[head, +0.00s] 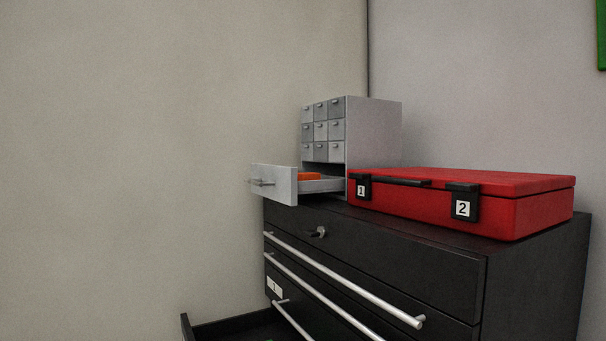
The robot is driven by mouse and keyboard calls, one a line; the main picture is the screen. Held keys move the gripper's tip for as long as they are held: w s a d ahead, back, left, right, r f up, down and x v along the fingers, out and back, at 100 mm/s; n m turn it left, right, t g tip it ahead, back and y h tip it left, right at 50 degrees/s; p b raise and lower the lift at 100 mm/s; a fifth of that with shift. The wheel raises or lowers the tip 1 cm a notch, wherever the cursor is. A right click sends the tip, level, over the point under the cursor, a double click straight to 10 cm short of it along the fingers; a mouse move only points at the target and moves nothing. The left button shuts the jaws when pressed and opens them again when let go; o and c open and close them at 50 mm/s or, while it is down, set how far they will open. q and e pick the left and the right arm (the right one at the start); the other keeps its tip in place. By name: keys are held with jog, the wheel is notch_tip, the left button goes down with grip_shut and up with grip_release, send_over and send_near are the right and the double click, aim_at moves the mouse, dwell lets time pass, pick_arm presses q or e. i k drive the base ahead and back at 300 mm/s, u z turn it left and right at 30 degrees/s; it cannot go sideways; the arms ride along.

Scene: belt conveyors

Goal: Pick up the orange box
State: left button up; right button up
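A small orange object (309,176), which looks like the orange box, shows inside the pulled-out bottom drawer (274,184) of a small grey drawer cabinet (374,132). Only its upper part is seen; the drawer's front and side hide the rest. Neither of my grippers is in the head view.
The grey cabinet stands on a black chest (380,240) with long silver handles. A closed red case (460,200), with latches marked 1 and 2, lies in front of its right side. A lower chest drawer (222,325) is pulled out at bottom left.

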aim_at(307, 175)
jog(key=z, duration=3.65)
jog(key=k, duration=2.45)
jog(key=u, duration=1.45)
jog(key=i, duration=0.65)
